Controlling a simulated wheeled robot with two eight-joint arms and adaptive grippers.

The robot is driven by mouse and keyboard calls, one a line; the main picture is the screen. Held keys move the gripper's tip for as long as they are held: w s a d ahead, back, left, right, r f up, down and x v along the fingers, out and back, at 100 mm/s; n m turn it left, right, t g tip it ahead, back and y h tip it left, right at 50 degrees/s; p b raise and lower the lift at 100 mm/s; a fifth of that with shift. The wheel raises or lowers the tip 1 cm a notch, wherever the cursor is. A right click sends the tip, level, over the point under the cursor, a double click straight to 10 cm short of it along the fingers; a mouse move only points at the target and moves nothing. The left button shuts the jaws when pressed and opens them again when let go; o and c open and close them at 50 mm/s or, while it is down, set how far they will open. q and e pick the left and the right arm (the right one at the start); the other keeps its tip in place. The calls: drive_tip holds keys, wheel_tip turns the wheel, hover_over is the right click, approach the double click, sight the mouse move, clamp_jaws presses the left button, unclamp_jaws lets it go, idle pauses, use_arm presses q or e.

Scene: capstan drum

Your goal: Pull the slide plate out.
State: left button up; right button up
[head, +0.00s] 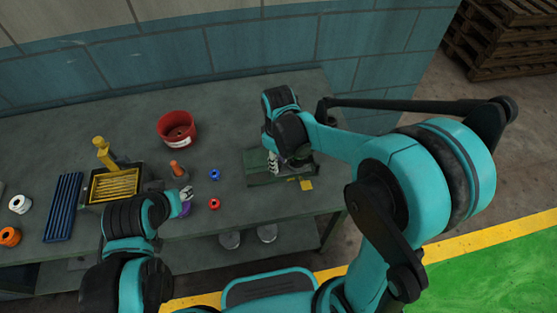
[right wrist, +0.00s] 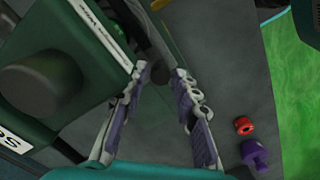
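A green machine (head: 257,176), with a drum on it, stands on the bench below my right arm. It fills the left of the right wrist view (right wrist: 75,65). I cannot pick out the slide plate with certainty; my wrist hides part of the machine. My left gripper (head: 186,192) is small, above the bench's front, beside a purple piece (head: 186,208).
A red bowl (head: 176,128), an orange-topped piece (head: 178,169), a blue piece (head: 214,174) and a red piece (head: 214,204) stand on the bench. A bin (head: 114,186), blue tray (head: 63,208) and rolls are left. A yellow piece (head: 306,185) lies at the machine's front right.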

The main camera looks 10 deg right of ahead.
clamp_jaws()
drive_tip(key=a, duration=0.9)
drive_tip(key=shift+a, duration=0.2)
drive_tip(key=o, duration=0.6)
unclamp_jaws()
drive_tip(key=shift+a, duration=0.15)
drive_tip(key=shift+c, duration=0.2)
drive_tip(key=shift+r, duration=0.35)
wheel_tip(320, 180, up, 11)
drive_tip(key=shift+r, duration=0.15)
